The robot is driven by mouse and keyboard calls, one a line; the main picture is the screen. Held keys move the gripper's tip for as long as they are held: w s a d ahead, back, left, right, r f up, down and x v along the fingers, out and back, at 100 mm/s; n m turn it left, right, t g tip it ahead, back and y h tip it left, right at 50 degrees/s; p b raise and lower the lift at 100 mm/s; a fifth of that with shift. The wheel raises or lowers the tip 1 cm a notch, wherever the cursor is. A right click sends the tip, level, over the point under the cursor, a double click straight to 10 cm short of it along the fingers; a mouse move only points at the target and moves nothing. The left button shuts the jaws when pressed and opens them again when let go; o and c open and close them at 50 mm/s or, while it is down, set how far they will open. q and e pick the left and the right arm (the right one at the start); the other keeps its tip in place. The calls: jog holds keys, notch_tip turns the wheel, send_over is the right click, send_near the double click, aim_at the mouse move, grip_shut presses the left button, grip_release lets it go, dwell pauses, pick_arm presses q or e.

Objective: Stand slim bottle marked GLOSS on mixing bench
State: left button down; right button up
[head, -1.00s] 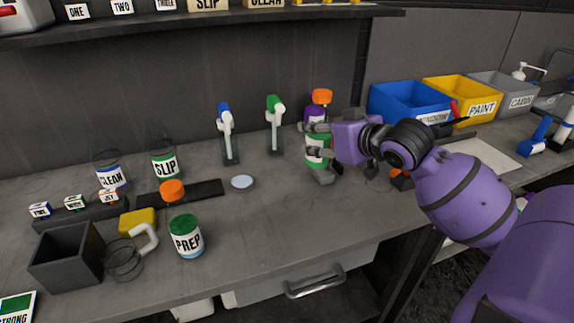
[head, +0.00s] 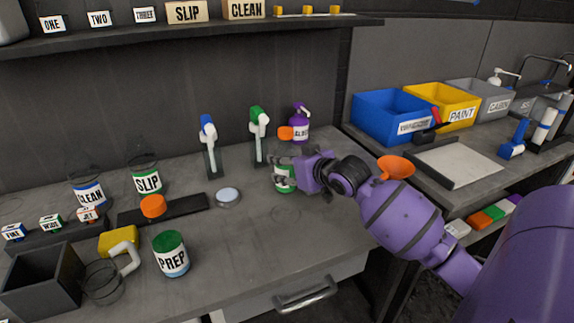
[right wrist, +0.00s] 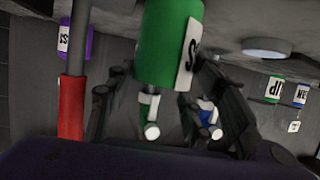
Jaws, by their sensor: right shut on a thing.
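My right gripper (head: 285,172) is shut around a slim bottle with a green body (head: 285,181). An orange cap (head: 287,133) shows above it. In the right wrist view the green body (right wrist: 167,45) stands between the fingers, with a white label (right wrist: 190,55) turned mostly away. Only an S is readable there, so I cannot confirm GLOSS. The bottle is over the grey bench (head: 240,245); whether its base touches is unclear. A purple pump bottle (head: 299,127) stands behind it, its label seemingly ending in OSS. My left gripper is not in view.
A pale disc (head: 228,197) lies left of the gripper, and the PREP container (head: 170,255) is at front left. Two spray bottles (head: 209,150) (head: 259,140) stand behind. An orange funnel (head: 396,167) is at right. The bench front centre is clear.

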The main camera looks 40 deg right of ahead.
jog(key=shift+r, duration=0.1)
jog(key=o, duration=1.1)
jog(key=shift+c, duration=0.2)
jog(key=shift+s, duration=0.25)
jog(key=v, duration=1.1)
jog(key=shift+s+r+p, duration=0.2)
jog(key=shift+r+p, duration=0.05)
jog(key=shift+p, duration=0.1)
jog(key=shift+s+f, duration=0.1)
jog(key=shift+f, duration=0.05)
